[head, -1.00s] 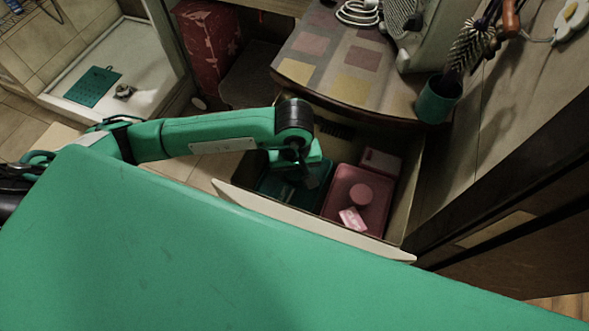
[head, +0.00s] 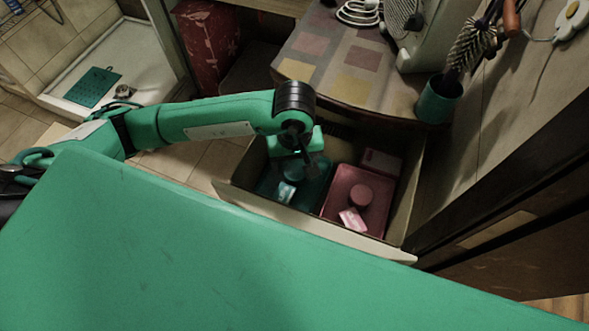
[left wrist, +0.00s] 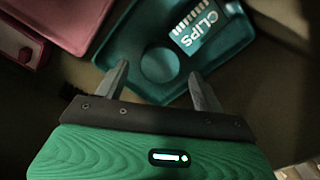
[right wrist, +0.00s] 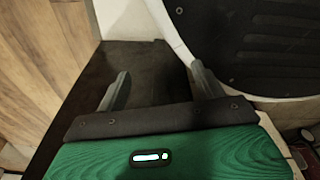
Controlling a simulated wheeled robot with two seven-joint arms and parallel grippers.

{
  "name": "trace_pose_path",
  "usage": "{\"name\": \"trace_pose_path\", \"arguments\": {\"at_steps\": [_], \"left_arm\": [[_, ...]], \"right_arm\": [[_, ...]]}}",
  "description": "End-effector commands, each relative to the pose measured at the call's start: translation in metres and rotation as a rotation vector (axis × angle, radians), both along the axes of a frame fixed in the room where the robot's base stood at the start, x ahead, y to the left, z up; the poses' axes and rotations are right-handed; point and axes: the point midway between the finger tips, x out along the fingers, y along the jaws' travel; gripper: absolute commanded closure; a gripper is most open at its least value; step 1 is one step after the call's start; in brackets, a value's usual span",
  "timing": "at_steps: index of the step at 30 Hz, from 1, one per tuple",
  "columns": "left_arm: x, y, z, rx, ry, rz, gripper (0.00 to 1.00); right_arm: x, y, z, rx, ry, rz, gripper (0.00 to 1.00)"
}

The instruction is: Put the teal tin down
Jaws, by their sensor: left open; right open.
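The round teal tin (left wrist: 160,64) stands in the teal tray (left wrist: 125,88), beside a box marked CLIPS (left wrist: 194,28). The tray lies in the left part of the open drawer; in the head view the box (head: 285,192) shows near the tray's front. My left gripper (left wrist: 163,82) is open above the tray, its fingers apart and nothing between them. In the head view, my left gripper (head: 303,163) partly covers the tin and tray. My right gripper (right wrist: 157,82) is open and empty, away from the drawer.
A pink tray (head: 337,202) with a round pink tin (head: 361,195) and a small pink box (head: 352,219) fills the drawer's right part. The drawer's front panel (head: 330,238) and the tabletop edge (head: 345,111) bound the opening. A teal cup (head: 438,100) stands on the tabletop.

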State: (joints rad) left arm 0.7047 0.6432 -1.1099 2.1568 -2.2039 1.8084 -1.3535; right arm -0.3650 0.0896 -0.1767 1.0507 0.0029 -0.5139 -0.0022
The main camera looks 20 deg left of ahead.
Motion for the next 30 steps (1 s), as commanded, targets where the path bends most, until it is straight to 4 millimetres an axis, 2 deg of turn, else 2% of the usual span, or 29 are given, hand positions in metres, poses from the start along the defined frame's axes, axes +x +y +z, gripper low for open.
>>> {"name": "trace_pose_path", "arguments": {"at_steps": [1,6,12,18,30], "left_arm": [[0.001,0.0,0.012,-0.002,-0.007,-0.001,0.31],[0.001,0.0,0.046,-0.001,-0.005,-0.001,0.31],[0.0,0.0,0.069,-0.001,-0.002,0.001,0.31],[0.0,0.0,0.076,0.0,0.001,0.001,0.31],[0.0,0.0,0.076,0.0,0.001,0.001,0.31]], "right_arm": [[0.003,0.001,0.001,0.0,-0.001,0.0,0.31],[0.011,0.004,0.008,0.001,-0.001,-0.002,0.31],[0.017,0.005,0.013,0.002,-0.001,-0.002,0.31],[0.018,0.006,0.015,0.003,0.002,-0.002,0.31],[0.017,0.005,0.015,0.002,0.002,-0.001,0.31]]}}
